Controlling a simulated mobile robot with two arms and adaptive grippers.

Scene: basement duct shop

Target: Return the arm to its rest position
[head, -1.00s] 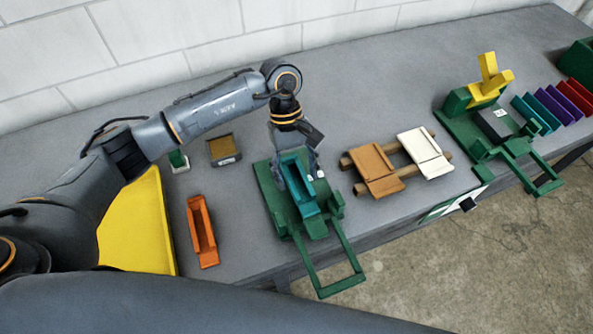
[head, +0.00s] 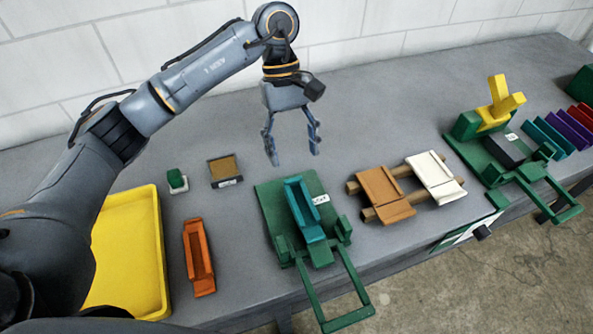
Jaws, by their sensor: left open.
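My left gripper (head: 293,158) is open and empty in the head view. Its fingers point down, above and behind the green fixture (head: 264,208) on the bench. A teal channel-shaped piece (head: 305,212) sits in that fixture, apart from the fingers. My left arm comes in from the left and bends down at the wrist. My right gripper is not in view.
A yellow tray (head: 158,230), an orange channel piece (head: 199,258), a small green block (head: 177,181) and a brown-topped box (head: 224,170) are at left. Brown (head: 383,194) and white (head: 434,176) pieces lie on rails. Another green fixture (head: 480,160) stands at right.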

